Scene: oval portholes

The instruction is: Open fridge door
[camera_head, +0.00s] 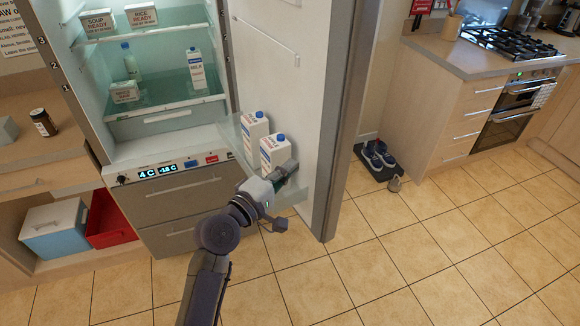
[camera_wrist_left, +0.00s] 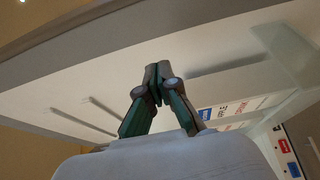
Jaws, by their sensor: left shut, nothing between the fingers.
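The fridge door (camera_head: 300,75) stands wide open to the right of the fridge body, its white inner side facing me. The fridge interior (camera_head: 150,60) is lit and exposed. My left gripper (camera_head: 291,166) is shut and empty, in front of the inner side of the door, beside the milk cartons in the lower door shelf. In the left wrist view the shut fingertips (camera_wrist_left: 158,72) point at the door's inner panel (camera_wrist_left: 95,85); I cannot tell whether they touch it. My right gripper is not in view.
Two cartons (camera_head: 270,147) stand in the door shelf. Closed drawers (camera_head: 180,205) sit below the fridge. Shoes on a dark mat (camera_head: 372,168) lie on the floor right of the door. The tiled floor (camera_head: 430,250) at front right is clear.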

